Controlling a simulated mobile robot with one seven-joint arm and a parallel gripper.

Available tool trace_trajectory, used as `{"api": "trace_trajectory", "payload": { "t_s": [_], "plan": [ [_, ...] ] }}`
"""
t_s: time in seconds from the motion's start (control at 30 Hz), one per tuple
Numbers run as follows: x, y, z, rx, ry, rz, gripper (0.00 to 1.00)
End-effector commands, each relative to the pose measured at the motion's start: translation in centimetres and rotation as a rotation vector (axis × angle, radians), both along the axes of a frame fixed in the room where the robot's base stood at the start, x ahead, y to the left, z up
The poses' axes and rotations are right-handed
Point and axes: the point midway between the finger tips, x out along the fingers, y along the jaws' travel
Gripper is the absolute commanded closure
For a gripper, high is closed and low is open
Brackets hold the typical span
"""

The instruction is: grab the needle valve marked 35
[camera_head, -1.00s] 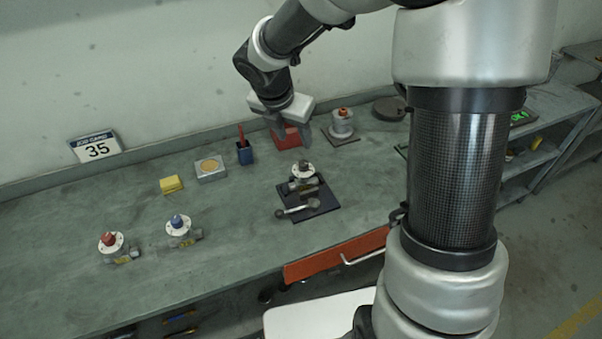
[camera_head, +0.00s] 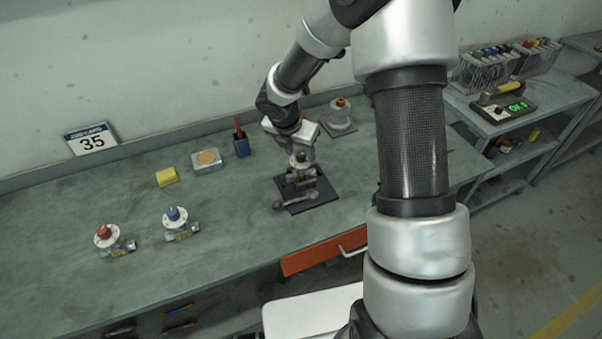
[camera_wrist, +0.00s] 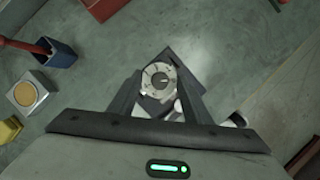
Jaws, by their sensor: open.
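A flanged valve with a dark grey knob (camera_head: 300,159) stands on a dark mat (camera_head: 318,196). In the wrist view the valve's round, pale flange (camera_wrist: 159,79) lies between the fingers of my gripper (camera_wrist: 161,82). My gripper, also in the head view (camera_head: 303,149), is open above the valve, with no grip on it. A red-topped valve (camera_head: 105,236) and a blue-topped valve (camera_head: 177,221) stand at the left of the bench. I cannot read a number on any valve.
A wrench-like tool (camera_head: 295,202) lies on the mat's front part. Behind are a yellow block (camera_head: 167,177), a grey box (camera_head: 207,161), a blue cup (camera_head: 241,145) and another red-topped valve (camera_head: 340,109). An orange drawer front (camera_head: 312,257) projects below. The bench front left is clear.

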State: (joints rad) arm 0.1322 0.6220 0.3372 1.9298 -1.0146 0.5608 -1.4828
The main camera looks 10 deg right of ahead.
Motion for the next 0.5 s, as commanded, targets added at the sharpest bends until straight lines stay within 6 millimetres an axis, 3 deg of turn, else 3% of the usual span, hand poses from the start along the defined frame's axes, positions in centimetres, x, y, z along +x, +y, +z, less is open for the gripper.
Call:
{"api": "trace_trajectory", "payload": {
  "t_s": [0.23, 0.5],
  "plan": [
    [0.05, -0.04, -0.1, 0.0, 0.0, -0.001, 0.57],
    [0.03, -0.04, -0.09, 0.0, 0.0, 0.0, 1.0]
  ]
}}
